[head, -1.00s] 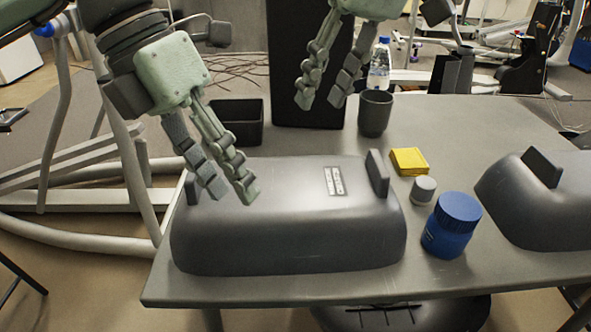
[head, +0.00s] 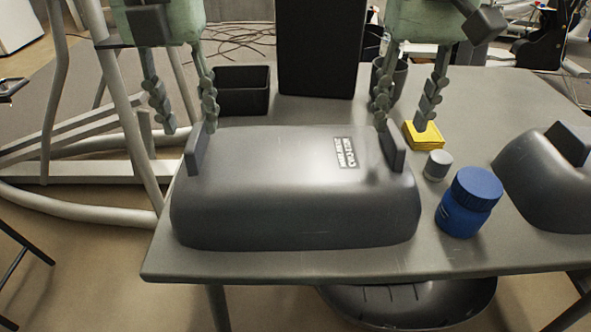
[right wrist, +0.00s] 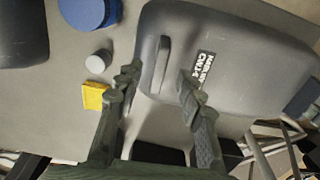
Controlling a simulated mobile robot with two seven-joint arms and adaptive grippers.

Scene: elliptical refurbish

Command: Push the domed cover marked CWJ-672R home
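A dark grey domed cover (head: 290,195) lies on the table with a small label (head: 346,152); its print is too small to read fully. It has an upright grip at its left end (head: 196,150) and one at its right end (head: 393,150). My left gripper (head: 186,125) is open, pointing down, its fingers about the left grip. My right gripper (head: 402,118) is open about the right grip; in the right wrist view this gripper (right wrist: 158,88) has the grip (right wrist: 162,65) between its spread fingers. Contact cannot be told. The cover's underside is hidden.
A second domed cover (head: 545,180) stands at the right. A blue jar (head: 468,205), a grey cylinder (head: 438,165) and a yellow block (head: 424,136) lie between the covers. A black bin (head: 243,92) and a tall black box (head: 317,50) stand behind.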

